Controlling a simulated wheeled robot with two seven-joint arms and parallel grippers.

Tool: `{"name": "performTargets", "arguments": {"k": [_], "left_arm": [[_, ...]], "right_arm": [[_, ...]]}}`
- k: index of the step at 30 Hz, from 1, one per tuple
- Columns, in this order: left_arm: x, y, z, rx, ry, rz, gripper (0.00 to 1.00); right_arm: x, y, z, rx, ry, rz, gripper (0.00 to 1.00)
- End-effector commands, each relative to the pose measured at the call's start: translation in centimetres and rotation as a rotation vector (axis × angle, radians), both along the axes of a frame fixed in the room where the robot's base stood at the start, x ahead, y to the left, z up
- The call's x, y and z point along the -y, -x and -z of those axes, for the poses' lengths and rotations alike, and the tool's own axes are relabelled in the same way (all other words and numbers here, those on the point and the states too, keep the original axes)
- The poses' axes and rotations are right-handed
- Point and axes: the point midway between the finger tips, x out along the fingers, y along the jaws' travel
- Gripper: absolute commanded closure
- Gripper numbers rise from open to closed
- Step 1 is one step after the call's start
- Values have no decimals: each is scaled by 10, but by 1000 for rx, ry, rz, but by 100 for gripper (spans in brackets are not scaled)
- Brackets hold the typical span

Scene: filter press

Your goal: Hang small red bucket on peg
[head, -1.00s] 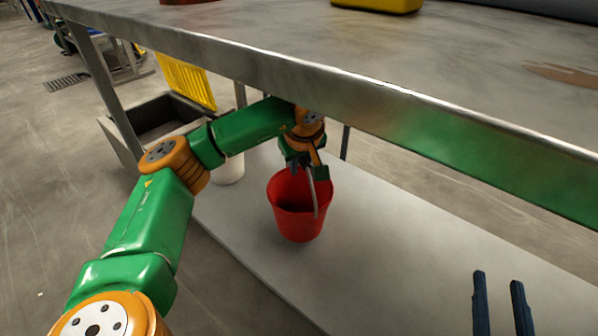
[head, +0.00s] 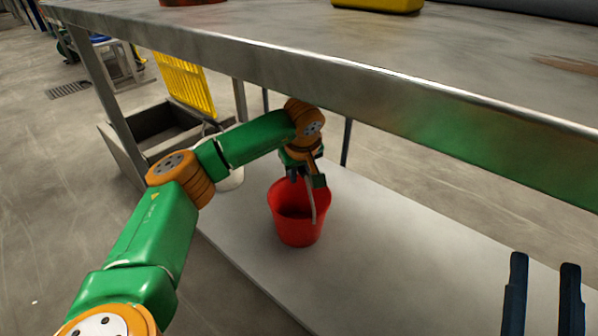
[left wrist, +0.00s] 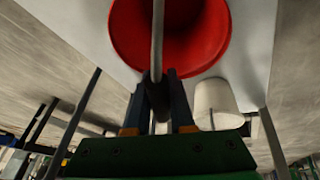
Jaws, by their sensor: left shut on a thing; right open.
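The small red bucket (head: 298,232) is upright over the lower shelf, under the table top. I cannot tell whether its base touches the shelf. My left gripper (head: 304,180) is above the bucket, shut on its thin grey handle (head: 314,207). The left wrist view shows the handle (left wrist: 158,32) running between the fingers (left wrist: 158,88), with the red bucket (left wrist: 195,50) beyond. My right gripper (head: 543,262) is open and empty at the lower right, its two dark fingers apart. No peg can be made out.
A white bucket (head: 231,181) stands behind my left arm, partly hidden. The table's metal front edge (head: 330,78) runs above my left arm. The lower shelf (head: 400,250) is clear right of the red bucket. A grey bin (head: 122,148) with a yellow grate (head: 183,83) is at left.

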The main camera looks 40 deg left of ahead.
Motion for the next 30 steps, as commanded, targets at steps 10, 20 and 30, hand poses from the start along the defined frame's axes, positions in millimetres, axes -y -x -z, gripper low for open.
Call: {"name": "performTargets", "arguments": {"k": [10,20,30], "left_arm": [[0,0,4,0,0,0,100],[0,0,3,0,0,0,49],[0,0,6,1,1,-1,49]], "right_arm": [[0,1,-1,8,-2,0,50],[0,1,-1,9,-2,0,50],[1,31,-34,244,-59,-24,50]]}}
